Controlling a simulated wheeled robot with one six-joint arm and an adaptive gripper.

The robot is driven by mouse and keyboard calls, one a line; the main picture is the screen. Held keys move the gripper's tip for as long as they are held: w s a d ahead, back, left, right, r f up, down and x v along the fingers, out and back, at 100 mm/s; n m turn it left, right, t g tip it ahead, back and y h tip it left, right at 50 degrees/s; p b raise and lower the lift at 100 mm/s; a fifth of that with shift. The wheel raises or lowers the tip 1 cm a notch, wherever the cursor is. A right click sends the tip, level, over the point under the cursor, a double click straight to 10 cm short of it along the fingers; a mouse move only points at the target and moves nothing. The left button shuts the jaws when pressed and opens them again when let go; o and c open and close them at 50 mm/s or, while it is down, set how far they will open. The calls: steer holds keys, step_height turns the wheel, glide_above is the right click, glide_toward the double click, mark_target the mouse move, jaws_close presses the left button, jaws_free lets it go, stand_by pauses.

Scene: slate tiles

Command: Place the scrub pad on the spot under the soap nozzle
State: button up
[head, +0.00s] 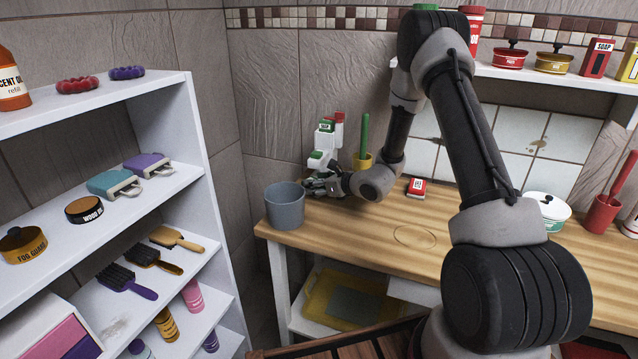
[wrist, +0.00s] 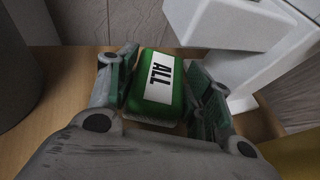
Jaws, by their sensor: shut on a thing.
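The scrub pad (wrist: 157,88) is a green block with a white label reading "ALL". My gripper (wrist: 160,92) is shut on it, one finger on each side. In the head view my gripper (head: 322,186) is low over the back left of the wooden counter, and the pad is mostly hidden there. The white soap dispenser (head: 322,150) with green parts stands just behind my gripper. Its white body (wrist: 260,70) and nozzle block (wrist: 215,22) show at the upper right of the wrist view, close beyond the pad. I cannot tell whether the pad touches the counter.
A grey bucket (head: 285,207) stands close left of my gripper, also in the wrist view (wrist: 18,70). A yellow cup (head: 362,162) with a green handle is close right. The counter front (head: 350,230) is clear.

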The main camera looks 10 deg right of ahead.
steer(key=o, duration=1)
steer(key=shift+f, duration=0.1)
